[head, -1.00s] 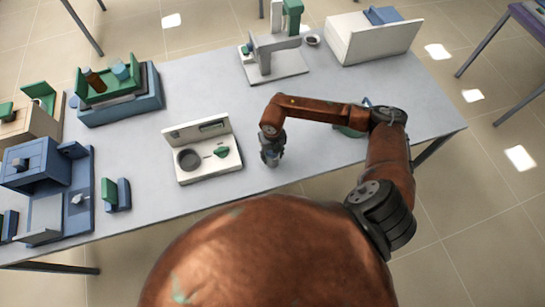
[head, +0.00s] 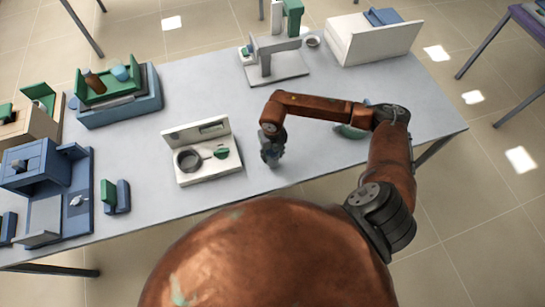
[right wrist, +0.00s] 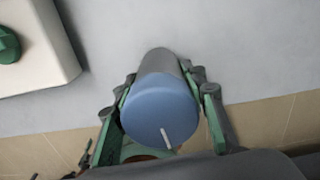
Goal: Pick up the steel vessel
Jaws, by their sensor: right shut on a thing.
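The steel vessel (right wrist: 160,92) is a cylinder with a grey side and a blue round end facing the right wrist camera; a small pale strip marks that end. My right gripper (right wrist: 162,108) is shut on it, with a green finger along each side. In the head view the right gripper (head: 271,150) points down over the table, right of the white balance-like device. The vessel (head: 274,162) barely shows below the fingers there. I cannot tell whether it touches the table. My left gripper is not in view.
A white device (head: 212,172) with a dark round pan and green knob stands close on the left. Blue furnace-like units (head: 36,165) stand further left. A white stand (head: 275,67) and white box (head: 372,42) are behind.

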